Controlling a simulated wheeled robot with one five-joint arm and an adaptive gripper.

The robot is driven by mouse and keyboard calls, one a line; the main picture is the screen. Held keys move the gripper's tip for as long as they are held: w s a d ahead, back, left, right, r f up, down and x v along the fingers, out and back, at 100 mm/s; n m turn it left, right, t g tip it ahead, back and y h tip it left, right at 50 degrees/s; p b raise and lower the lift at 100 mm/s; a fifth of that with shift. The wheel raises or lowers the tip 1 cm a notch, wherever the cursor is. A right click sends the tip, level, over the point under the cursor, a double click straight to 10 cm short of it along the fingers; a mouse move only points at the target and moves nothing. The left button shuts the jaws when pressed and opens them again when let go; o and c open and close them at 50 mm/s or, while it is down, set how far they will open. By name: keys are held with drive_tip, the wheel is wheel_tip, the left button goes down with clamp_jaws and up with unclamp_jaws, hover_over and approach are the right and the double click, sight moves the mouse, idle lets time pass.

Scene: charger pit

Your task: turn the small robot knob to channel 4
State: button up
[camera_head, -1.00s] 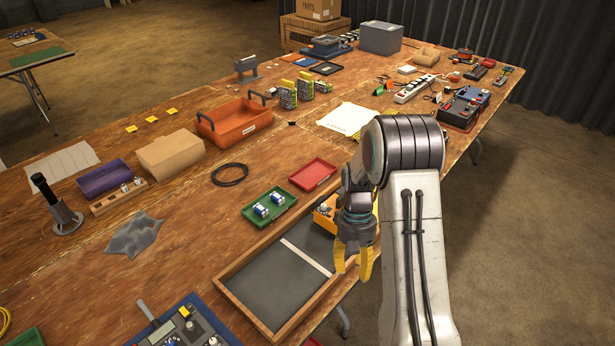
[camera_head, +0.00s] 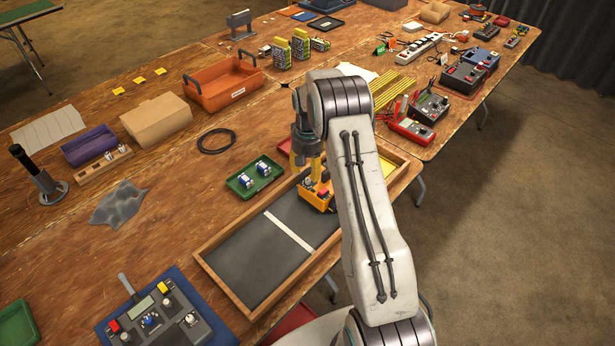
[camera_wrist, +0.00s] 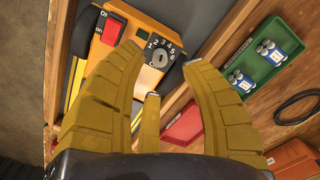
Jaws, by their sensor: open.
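The small robot is an orange body (camera_head: 314,203) in the wooden tray (camera_head: 208,267), with part of it hidden by my arm in the head view. In the wrist view its orange top (camera_wrist: 156,24) carries a red ON switch (camera_wrist: 111,27) and a round grey knob (camera_wrist: 160,58) on a dark dial with numbers around it. I cannot tell which number the knob points at. My gripper (camera_head: 307,165) is just above the small robot. In the wrist view its yellow fingers (camera_wrist: 158,68) are spread apart on both sides of the knob, with nothing between them.
The tray has a raised wooden rim and a dark floor with a white strip (camera_head: 288,231). A green tray (camera_head: 255,179) with two small blue-white items lies left of it. A control panel (camera_head: 158,315) stands at the lower left. Red-black meters (camera_head: 410,130) lie to the right.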

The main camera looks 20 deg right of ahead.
sight(308, 179)
drive_tip(key=shift+f+p, duration=0.4)
drive_tip(key=shift+f, duration=1.7)
clamp_jaws()
